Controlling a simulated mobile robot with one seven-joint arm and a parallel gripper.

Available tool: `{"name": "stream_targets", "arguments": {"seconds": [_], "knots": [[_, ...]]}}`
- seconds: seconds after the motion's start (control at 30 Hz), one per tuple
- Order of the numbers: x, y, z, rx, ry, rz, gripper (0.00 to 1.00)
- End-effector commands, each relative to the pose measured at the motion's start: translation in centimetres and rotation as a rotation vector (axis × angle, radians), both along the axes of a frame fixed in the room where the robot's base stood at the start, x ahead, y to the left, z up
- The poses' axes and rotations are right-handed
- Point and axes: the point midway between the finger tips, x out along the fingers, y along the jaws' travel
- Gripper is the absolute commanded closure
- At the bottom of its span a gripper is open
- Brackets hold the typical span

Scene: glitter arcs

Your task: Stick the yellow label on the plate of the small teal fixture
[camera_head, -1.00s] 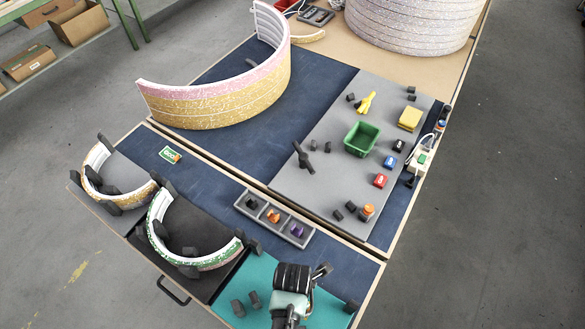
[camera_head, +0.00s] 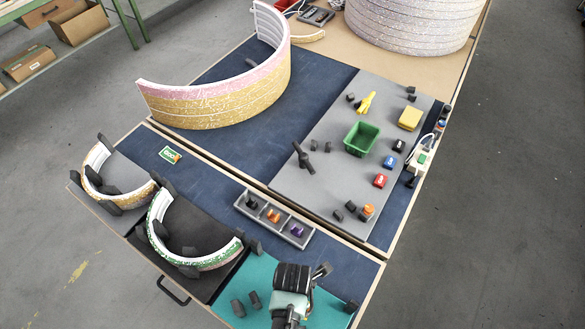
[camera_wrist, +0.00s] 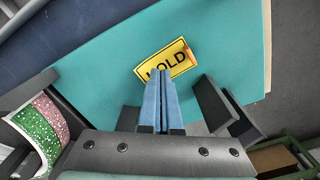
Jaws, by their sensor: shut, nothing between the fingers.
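The small teal fixture's plate (camera_head: 258,268) is at the bottom of the head view, partly hidden by my arm. In the wrist view the teal plate (camera_wrist: 95,75) fills the middle. The yellow label (camera_wrist: 175,58), with black "HOLD" lettering and an orange-red corner, lies turned at an angle on the plate. My gripper (camera_wrist: 160,75) is shut and empty, its blue fingertips over the label's lower left part and hiding some lettering. Whether the tips touch the label I cannot tell. The head view does not show the label or fingertips.
Dark blocks (camera_head: 238,307) stand on the teal plate, with another (camera_head: 352,305) at its right. A curved green-and-white piece (camera_head: 205,262) stands to the left. A grey three-part tray (camera_head: 273,219) lies behind. A green label (camera_head: 170,154) lies on the blue mat.

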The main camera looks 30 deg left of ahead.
Motion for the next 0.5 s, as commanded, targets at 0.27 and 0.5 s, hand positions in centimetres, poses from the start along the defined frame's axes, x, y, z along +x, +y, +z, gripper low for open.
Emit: {"name": "stream_targets", "arguments": {"seconds": [0.27,0.5], "knots": [[0.0,0.0,-0.08,0.0,0.0,0.0,1.0],[0.01,0.0,-0.38,0.0,0.0,0.0,1.0]]}}
